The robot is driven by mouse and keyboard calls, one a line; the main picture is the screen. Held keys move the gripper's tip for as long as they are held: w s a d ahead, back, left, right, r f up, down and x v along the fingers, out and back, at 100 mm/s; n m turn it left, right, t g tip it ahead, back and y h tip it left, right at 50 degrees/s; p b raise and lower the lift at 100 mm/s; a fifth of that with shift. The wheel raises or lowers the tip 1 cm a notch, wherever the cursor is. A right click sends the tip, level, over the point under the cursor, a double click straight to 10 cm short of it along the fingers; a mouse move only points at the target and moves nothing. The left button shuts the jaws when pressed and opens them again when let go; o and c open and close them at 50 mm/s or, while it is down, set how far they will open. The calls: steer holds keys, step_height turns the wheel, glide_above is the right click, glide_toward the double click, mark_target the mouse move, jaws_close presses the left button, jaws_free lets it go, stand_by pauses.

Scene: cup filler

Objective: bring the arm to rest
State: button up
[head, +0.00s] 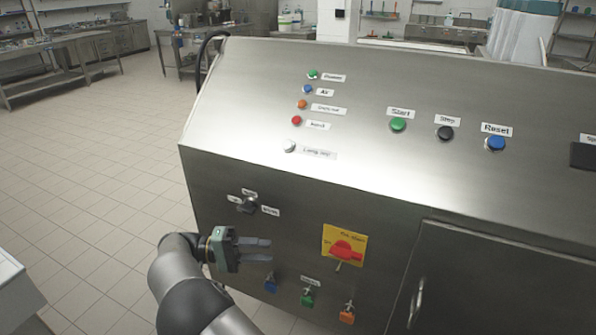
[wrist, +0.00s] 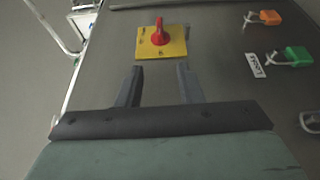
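My gripper (head: 268,250) is in front of the lower front face of the steel machine (head: 250,95), to the left of the red rotary switch. In the wrist view my gripper (wrist: 160,82) has its two grey fingers apart with nothing between them. The red switch (head: 346,250) sits on a yellow plate (head: 330,232). In the wrist view the red switch (wrist: 160,35) shows just beyond the fingertips. My arm reaches in from the bottom of the head view.
A black selector knob (head: 248,206) is above my gripper. Blue (head: 271,284), green (head: 307,298) and orange (head: 347,315) tagged valves or locks are below and to the right. A door handle (head: 416,303) is at right. Tiled floor at left is clear.

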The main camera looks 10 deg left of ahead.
steer(key=s+d+r+n+g+y+p, duration=0.1)
steer(key=d+r+n+g+y+p, duration=0.15)
steer(key=d+r+y, duration=0.45)
steer(key=s+d+r+n+g+y+p, duration=0.2)
steer(key=d+n+y+p, duration=0.1)
steer(key=d, duration=0.9)
steer(key=s+d+r+m+t+y+p, duration=0.1)
steer(key=s+d+m+y, duration=0.2)
steer(key=s+d, duration=0.3)
steer(key=s+d+r+m+t+y+p, duration=0.1)
steer(key=s+d+y, duration=0.4)
steer(key=s, duration=0.7)
steer(key=shift+s+d+m+t+p, duration=0.3)
steer(key=shift+m+t+p, duration=0.2)
steer(key=shift+m, duration=0.75)
